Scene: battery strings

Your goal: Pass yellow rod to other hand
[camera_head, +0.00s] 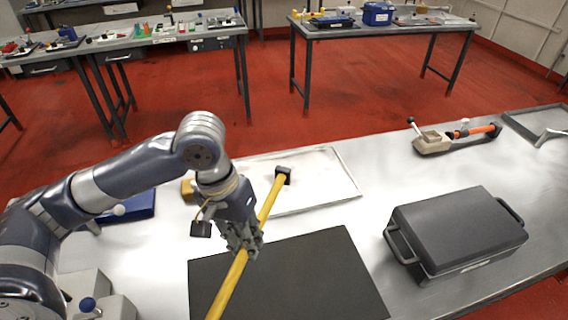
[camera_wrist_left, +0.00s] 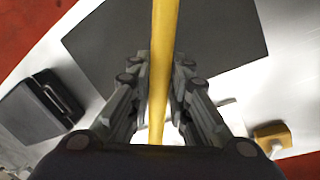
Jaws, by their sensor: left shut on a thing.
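The yellow rod (camera_head: 232,281) is a long thin bar with a black end block (camera_head: 283,174). It slants from the bottom edge of the head view up to the right. My left gripper (camera_head: 243,243) is shut on the yellow rod, above the black mat. In the left wrist view the rod (camera_wrist_left: 163,45) runs between the fingers of the left gripper (camera_wrist_left: 160,90). The rod's near end is cut off by the bottom of the head view. My right gripper is not in view.
A black mat (camera_head: 300,285) lies on the metal table, with a white tray (camera_head: 335,180) behind it. A dark case (camera_head: 460,225) stands to the right. A blue item (camera_head: 140,206) lies at left. An orange-handled tool (camera_head: 480,131) lies at the back right.

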